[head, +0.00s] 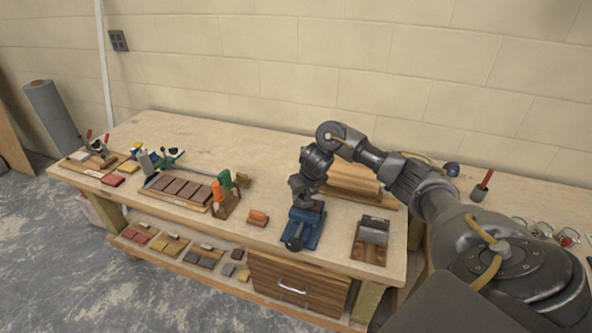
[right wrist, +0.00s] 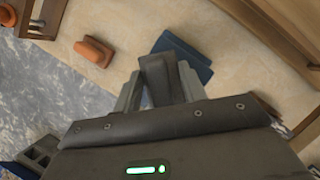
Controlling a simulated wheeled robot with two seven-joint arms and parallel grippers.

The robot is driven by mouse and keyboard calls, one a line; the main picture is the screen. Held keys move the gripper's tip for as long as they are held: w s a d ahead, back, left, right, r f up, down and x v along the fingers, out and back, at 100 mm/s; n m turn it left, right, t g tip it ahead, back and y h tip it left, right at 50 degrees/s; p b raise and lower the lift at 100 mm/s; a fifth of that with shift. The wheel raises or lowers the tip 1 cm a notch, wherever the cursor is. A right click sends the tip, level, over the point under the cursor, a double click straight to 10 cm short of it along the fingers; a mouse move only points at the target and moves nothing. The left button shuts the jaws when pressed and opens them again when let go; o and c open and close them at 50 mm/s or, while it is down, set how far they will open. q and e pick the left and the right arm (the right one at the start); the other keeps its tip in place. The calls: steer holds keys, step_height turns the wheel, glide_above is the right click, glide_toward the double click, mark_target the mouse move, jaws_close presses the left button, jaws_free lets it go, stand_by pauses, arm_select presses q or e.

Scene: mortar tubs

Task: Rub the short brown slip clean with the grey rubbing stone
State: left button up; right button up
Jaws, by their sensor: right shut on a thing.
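My right gripper (head: 306,203) is low over a blue fixture (head: 312,238) near the bench's front edge. In the right wrist view, the gripper (right wrist: 158,88) is shut on a dark grey block (right wrist: 157,70), which looks like the rubbing stone. The block lies over part of the blue fixture (right wrist: 188,54); whether it touches anything below is hidden. I cannot make out a brown slip under it. Several brown slips (head: 178,187) lie in a row on a board to the left; I cannot tell whether one is the short slip. My left gripper is not in view.
An orange-topped block (head: 258,217) sits just left of the fixture. To its right is a grey box (head: 374,231) on a brown board. A wooden stand (head: 352,182) is behind my gripper. Orange and green tools (head: 220,192) stand farther left. Bare bench lies between these.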

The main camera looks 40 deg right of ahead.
steer(key=shift+w+d+r+p, duration=0.1)
steer(key=shift+w+r+p, duration=0.1)
steer(key=shift+r+p, duration=0.75)
steer(key=shift+r, duration=0.5)
steer(key=shift+s+a+r+p, duration=0.1)
steer(key=shift+a+r+p, duration=0.05)
steer(key=shift+r+p, duration=0.5)
steer(key=shift+a+r+p, duration=0.15)
steer(key=shift+r+p, duration=0.35)
steer(key=shift+r, duration=0.1)
steer(key=shift+r+p, duration=0.65)
steer(key=shift+d+r+p, duration=0.15)
steer(key=shift+r+p, duration=0.35)
steer(key=shift+r, duration=0.2)
steer(key=shift+f, duration=0.1)
